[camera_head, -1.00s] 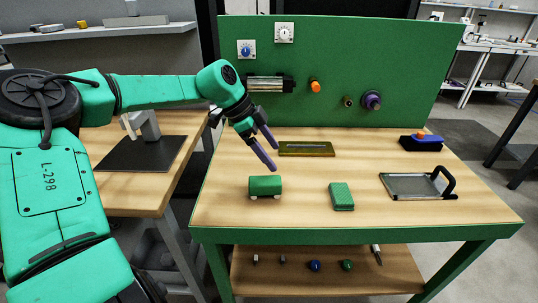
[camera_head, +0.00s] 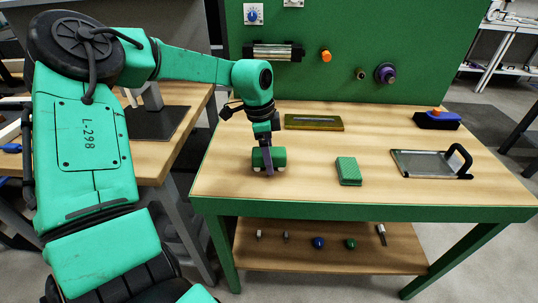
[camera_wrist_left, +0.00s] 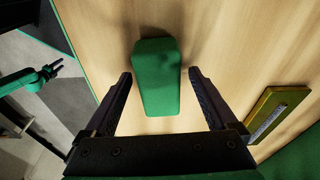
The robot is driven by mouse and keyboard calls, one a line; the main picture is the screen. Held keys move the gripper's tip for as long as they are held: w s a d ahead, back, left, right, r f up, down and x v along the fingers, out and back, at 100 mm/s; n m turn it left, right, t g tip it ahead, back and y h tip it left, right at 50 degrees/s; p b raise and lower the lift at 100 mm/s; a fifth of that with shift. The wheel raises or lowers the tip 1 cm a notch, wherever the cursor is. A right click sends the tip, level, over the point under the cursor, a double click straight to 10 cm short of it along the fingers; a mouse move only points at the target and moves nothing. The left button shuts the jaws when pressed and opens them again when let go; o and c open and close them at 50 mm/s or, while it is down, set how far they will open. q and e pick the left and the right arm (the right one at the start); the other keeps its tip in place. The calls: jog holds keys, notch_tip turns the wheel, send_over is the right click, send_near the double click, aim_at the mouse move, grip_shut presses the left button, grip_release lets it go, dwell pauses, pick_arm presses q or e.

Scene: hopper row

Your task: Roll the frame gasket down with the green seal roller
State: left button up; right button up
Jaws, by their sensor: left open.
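The green seal roller (camera_head: 278,156), a rounded green block with pale wheels, sits on the near left of the workbench. My left gripper (camera_head: 268,168) points down over it. In the left wrist view the roller (camera_wrist_left: 158,85) lies between the two open fingers, with a gap on each side. No flat frame gasket can be clearly made out; an olive frame with a grey strip (camera_head: 313,122) lies behind the roller, and shows at the right of the wrist view (camera_wrist_left: 275,112). A small teal gripper (camera_wrist_left: 58,68), perhaps my right one, shows at the wrist view's left.
A green textured block (camera_head: 348,171) lies right of the roller. A glass-topped plate with a black handle (camera_head: 430,163) and a blue block with an orange knob (camera_head: 436,120) are farther right. A green panel (camera_head: 360,50) with knobs stands behind. Bare wood separates these things.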

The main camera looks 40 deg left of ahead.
pick_arm(q)
jog(key=shift+f, duration=0.15)
grip_shut()
jog(key=shift+c, duration=1.9)
grip_release()
jog(key=shift+r+p, duration=0.35)
jog(key=shift+r, duration=0.35)
grip_shut()
